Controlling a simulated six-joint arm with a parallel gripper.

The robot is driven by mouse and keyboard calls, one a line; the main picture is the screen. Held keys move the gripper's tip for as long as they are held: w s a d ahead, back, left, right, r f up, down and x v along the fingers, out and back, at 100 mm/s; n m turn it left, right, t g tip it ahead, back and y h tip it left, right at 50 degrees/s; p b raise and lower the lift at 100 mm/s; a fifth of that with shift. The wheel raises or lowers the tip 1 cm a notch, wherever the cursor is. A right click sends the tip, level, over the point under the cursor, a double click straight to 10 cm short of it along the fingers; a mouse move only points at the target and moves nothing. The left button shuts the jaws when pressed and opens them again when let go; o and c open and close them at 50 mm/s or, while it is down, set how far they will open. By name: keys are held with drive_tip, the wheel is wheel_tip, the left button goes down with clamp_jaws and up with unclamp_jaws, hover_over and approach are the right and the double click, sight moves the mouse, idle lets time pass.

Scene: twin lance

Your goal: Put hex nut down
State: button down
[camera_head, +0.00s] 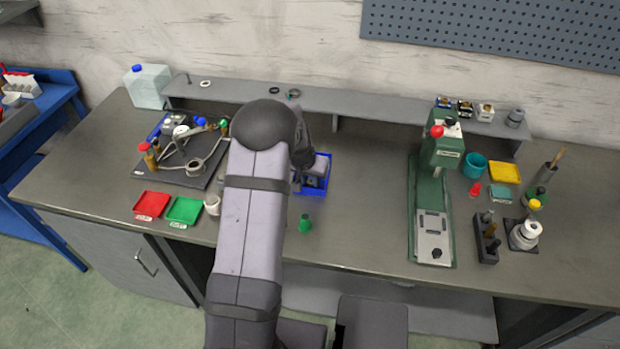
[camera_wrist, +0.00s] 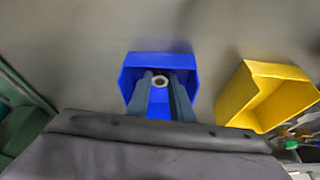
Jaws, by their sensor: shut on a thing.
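The hex nut (camera_wrist: 160,76) is a small pale ring between the fingertips of my gripper (camera_wrist: 161,84) in the wrist view. My gripper is shut on it. Behind and around the fingertips is a blue open bin (camera_wrist: 184,62), with the nut seen over its inside; I cannot tell whether the nut touches the bin floor. In the head view the blue bin (camera_head: 298,188) stands on the bench just right of my arm, with my gripper (camera_head: 316,172) over it. The nut cannot be made out there.
A yellow bin (camera_wrist: 272,72) is close to the right of the blue one in the wrist view. Bench between is clear.

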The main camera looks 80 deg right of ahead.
drive_tip(key=shift+f, duration=0.15)
drive_tip(key=c, duration=1.8)
unclamp_jaws()
drive_tip(key=shift+c, duration=0.2)
drive_tip(key=shift+a+r, duration=0.15)
drive_tip(key=shift+r, duration=0.55)
drive_tip(key=b+v, duration=0.2)
drive_tip(key=v, duration=0.9)
drive_tip(key=shift+b, duration=0.3)
